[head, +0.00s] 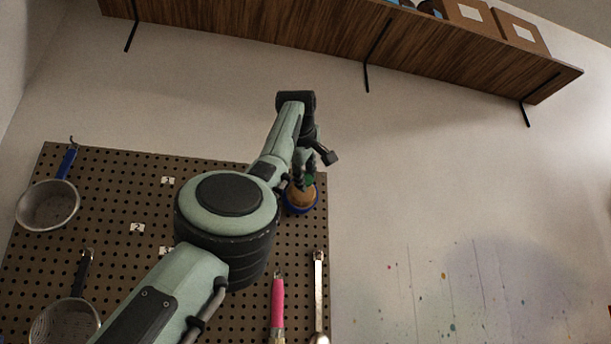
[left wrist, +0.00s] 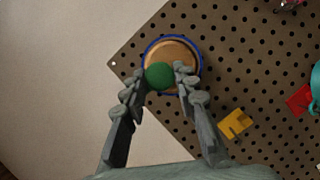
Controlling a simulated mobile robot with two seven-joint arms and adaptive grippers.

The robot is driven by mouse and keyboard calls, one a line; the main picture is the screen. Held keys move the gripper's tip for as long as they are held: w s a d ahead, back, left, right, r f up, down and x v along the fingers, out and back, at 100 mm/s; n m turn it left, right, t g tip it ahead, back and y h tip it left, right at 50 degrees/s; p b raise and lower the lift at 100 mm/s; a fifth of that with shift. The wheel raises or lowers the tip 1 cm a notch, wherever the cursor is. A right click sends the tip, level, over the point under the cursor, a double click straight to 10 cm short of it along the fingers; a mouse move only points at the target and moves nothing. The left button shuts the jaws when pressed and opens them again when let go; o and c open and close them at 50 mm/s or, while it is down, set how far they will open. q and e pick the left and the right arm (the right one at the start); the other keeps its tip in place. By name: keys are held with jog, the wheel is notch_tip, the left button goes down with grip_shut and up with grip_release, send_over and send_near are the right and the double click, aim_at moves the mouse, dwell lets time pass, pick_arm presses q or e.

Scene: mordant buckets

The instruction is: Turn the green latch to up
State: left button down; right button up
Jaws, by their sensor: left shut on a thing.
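The green latch (left wrist: 160,76) shows as a round green knob in front of a wooden disc (left wrist: 172,50) with a blue rim, mounted on the pegboard. My left gripper (left wrist: 161,72) is shut on the green latch, one finger on each side of it. In the head view, a little of the green latch (head: 309,181) shows beneath my left gripper (head: 306,172), and the disc's lower part (head: 301,199) is visible. The way the latch points cannot be told, as the fingers and arm cover part of it. My right gripper is in neither view.
The pegboard (head: 140,185) holds strainers (head: 48,206) at left, and a pink-handled tool (head: 278,300) and metal spoon (head: 319,290) below the disc. A yellow piece (left wrist: 234,123) is on the board nearby. A wooden shelf (head: 300,38) runs above.

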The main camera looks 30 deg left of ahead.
pick_arm(q)
jog(key=c, duration=1.2)
grip_release()
jog(key=v, duration=1.2)
